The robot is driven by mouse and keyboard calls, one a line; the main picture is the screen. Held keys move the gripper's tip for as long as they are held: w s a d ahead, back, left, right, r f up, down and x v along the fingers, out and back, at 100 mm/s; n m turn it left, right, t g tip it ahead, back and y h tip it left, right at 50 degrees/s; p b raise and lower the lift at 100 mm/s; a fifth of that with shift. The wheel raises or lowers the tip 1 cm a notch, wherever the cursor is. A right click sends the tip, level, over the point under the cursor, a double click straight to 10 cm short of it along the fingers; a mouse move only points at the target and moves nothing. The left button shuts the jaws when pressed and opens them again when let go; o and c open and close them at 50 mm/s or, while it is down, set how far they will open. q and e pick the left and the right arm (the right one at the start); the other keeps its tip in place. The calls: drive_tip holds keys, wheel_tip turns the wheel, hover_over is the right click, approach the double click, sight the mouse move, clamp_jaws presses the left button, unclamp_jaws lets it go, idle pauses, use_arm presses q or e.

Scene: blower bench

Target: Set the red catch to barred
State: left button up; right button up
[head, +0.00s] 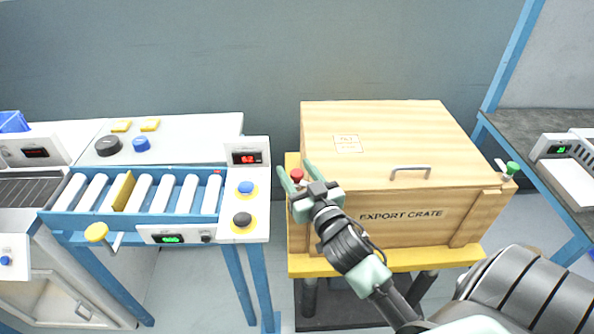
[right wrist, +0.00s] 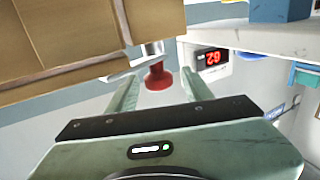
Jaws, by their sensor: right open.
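The red catch (head: 297,175) is a red knob on a metal stem at the upper left front corner of the wooden export crate (head: 460,228). In the right wrist view the red catch (right wrist: 158,76) hangs beside the crate's edge, between my two finger tips but closer to the left one. A green-knobbed catch (head: 512,168) sits at the crate's right corner. My left gripper is not in view.
The crate stands on a yellow-topped stand (head: 310,265). A roller conveyor (head: 140,195) with a panel of blue and black buttons (head: 244,215) and a red display (head: 247,158) stands to the left. A grey bench (head: 530,125) is at the right.

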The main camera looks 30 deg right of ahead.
drive_tip(key=c, duration=1)
clamp_jaws()
drive_tip(key=n+y+p, duration=0.1)
drive_tip(key=y+p, duration=0.1)
drive_tip(key=shift+r+n+y, duration=0.15)
drive_tip(key=shift+n+y, duration=0.25)
drive_tip(key=shift+d+n+y+p, duration=0.1)
drive_tip(key=shift+n+y+p, duration=0.65)
drive_tip(key=shift+y, duration=0.35)
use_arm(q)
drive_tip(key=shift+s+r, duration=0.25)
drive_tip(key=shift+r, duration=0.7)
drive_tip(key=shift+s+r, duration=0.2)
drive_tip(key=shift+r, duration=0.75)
use_arm(e)
drive_tip(key=shift+f+n+y, duration=0.2)
drive_tip(key=shift+n+y, duration=0.55)
drive_tip(key=shift+y, duration=0.55)
drive_tip(key=o, duration=1)
unclamp_jaws()
